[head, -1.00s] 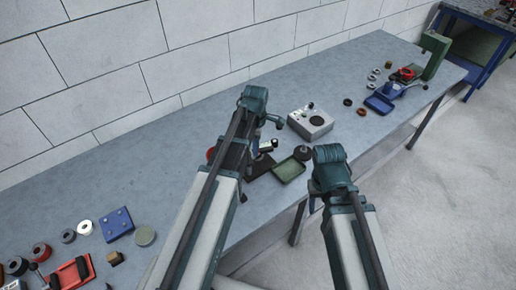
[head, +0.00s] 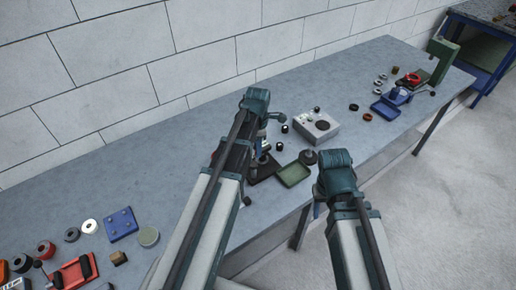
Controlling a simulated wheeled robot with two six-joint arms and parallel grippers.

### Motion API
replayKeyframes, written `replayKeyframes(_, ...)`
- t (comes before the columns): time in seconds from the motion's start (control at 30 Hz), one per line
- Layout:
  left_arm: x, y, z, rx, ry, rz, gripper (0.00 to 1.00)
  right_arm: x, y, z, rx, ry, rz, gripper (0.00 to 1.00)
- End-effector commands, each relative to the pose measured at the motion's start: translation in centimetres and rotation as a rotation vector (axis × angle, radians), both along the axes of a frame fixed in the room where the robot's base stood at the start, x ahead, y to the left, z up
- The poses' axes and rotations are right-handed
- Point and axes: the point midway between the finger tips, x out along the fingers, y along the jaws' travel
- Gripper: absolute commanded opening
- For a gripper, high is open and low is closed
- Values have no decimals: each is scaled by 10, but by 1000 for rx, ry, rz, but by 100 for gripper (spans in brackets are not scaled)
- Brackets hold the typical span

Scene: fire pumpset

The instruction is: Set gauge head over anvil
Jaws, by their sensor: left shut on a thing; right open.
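My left gripper (head: 268,120) is over the bench at a small stand with a dark base plate (head: 264,172). It is shut on what seems to be the gauge head, but the arm and jaws hide most of it. The stand's post and anvil are also largely hidden behind my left arm, so I cannot tell how the head sits over the anvil. My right gripper (head: 318,200) is open and empty, near the bench's front edge, right of the green tray.
A grey box (head: 317,126) stands behind. The bench's (head: 150,175) back left is clear.

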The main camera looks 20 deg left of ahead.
Motion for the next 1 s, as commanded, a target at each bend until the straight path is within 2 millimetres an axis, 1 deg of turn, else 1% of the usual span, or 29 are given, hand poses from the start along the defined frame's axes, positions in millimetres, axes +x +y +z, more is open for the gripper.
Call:
replayKeyframes(0.2,0,1,0,1,0,2,0,0,0,0,0,0,0,50)
replayKeyframes(0.23,0,1,0,1,0,2,30,0,0,0,0,0,0,50)
replayKeyframes(0.37,0,1,0,1,0,2,53,0,0,0,0,0,0,50)
replayKeyframes(0.4,0,1,0,1,0,1,56,0,0,0,0,0,0,50)
replayKeyframes(0.77,0,0,2,0,0,0,56,0,0,2,0,0,0,50)
replayKeyframes(0.87,0,0,7,0,0,0,56,0,0,7,0,0,0,50)
replayKeyframes(1.0,0,0,19,0,0,0,56,0,0,19,0,0,0,50)
